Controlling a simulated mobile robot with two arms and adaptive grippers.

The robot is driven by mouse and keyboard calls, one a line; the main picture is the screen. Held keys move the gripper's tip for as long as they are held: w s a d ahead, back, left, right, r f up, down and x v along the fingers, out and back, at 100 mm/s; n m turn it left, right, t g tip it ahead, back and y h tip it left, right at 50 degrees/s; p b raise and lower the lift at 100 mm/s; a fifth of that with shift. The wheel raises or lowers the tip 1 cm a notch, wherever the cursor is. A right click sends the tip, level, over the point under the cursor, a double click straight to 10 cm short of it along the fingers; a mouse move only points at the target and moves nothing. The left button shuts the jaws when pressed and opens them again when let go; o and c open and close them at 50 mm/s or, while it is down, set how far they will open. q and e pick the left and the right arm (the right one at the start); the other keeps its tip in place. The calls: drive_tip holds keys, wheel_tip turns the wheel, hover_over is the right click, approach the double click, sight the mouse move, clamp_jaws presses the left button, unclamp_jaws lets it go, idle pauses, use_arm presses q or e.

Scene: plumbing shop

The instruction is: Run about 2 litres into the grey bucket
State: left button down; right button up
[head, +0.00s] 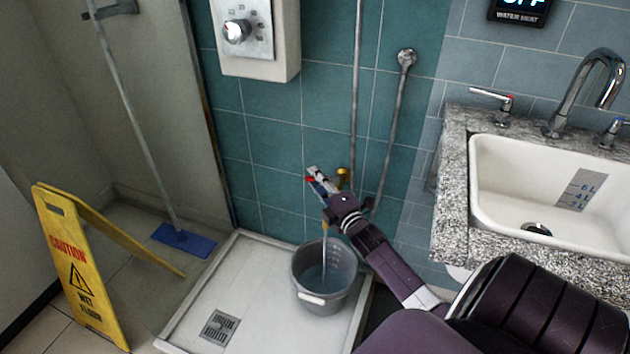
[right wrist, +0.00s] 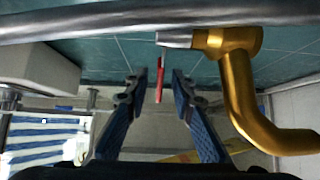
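The grey bucket (head: 307,262) stands upright in the white shower tray. Water (head: 324,252) runs from a brass tap (head: 343,178) into it, and some water lies inside; its exact level is hard to read. My right gripper (head: 316,180) is at the tap and hides part of it in the head view. In the right wrist view, the brass tap (right wrist: 238,85) is right of the fingers. Its red lever (right wrist: 159,80) stands between the blue-padded fingertips of the gripper (right wrist: 160,85), with gaps on both sides. My left gripper is out of view.
A yellow wet-floor sign (head: 80,265) and a blue-headed mop (head: 184,240) stand left of the tray (head: 245,275). A white sink (head: 500,180) in a granite counter is at right. A dial box (head: 255,35) and a water-heater display (head: 519,10) hang on the wall.

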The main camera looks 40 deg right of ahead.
drive_tip(key=shift+w, duration=0.3)
clamp_jaws()
drive_tip(key=shift+d, duration=0.1)
